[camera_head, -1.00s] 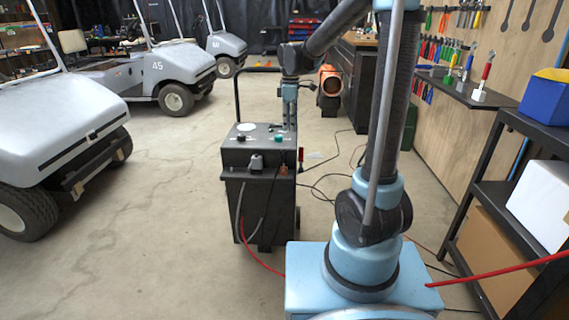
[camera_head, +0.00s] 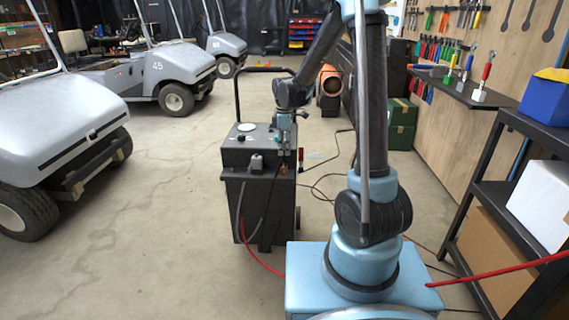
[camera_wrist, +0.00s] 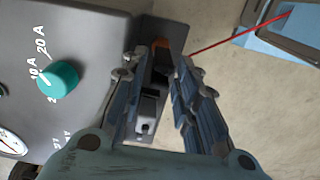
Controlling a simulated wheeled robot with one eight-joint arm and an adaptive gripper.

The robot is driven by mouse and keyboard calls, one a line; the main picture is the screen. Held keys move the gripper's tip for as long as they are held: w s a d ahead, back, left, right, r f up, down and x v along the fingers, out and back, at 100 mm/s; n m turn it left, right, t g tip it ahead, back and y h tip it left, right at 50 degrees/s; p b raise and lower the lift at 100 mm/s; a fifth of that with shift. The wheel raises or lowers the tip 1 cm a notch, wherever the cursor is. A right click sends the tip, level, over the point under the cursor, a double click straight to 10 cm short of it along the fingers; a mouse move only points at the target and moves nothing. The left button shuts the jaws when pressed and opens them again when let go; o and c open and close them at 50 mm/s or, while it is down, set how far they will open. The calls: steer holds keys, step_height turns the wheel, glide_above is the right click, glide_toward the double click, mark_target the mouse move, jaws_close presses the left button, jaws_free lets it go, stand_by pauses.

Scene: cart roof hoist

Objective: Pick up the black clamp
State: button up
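A charger cabinet (camera_head: 245,205) stands on the floor with a gauge and a teal knob on top. A small dark piece with a brown-orange part (camera_head: 283,169), seemingly the black clamp, is at the right of its front. In the wrist view a dark piece (camera_wrist: 150,103) and an orange-brown bit (camera_wrist: 163,46) show between my fingers, over a black panel beside the cabinet top. My gripper (camera_wrist: 167,58) is open, pointing down with its fingers on either side of that gap. Contact cannot be told. In the head view my gripper (camera_head: 285,152) is above the cabinet's front right.
A red clamp (camera_head: 300,156) is at the cabinet's right side. A grey-black plug (camera_head: 256,162) is on its front. A tall handle (camera_head: 237,95) rises behind. Cables lie on the floor. Carts (camera_head: 60,120) stand left; a shelf (camera_head: 490,195) stands right.

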mark_target(284, 169)
steer(key=shift+s+a+f, duration=0.1)
steer(key=shift+a+f, duration=0.05)
steer(key=shift+f, duration=3.2)
jaws_close()
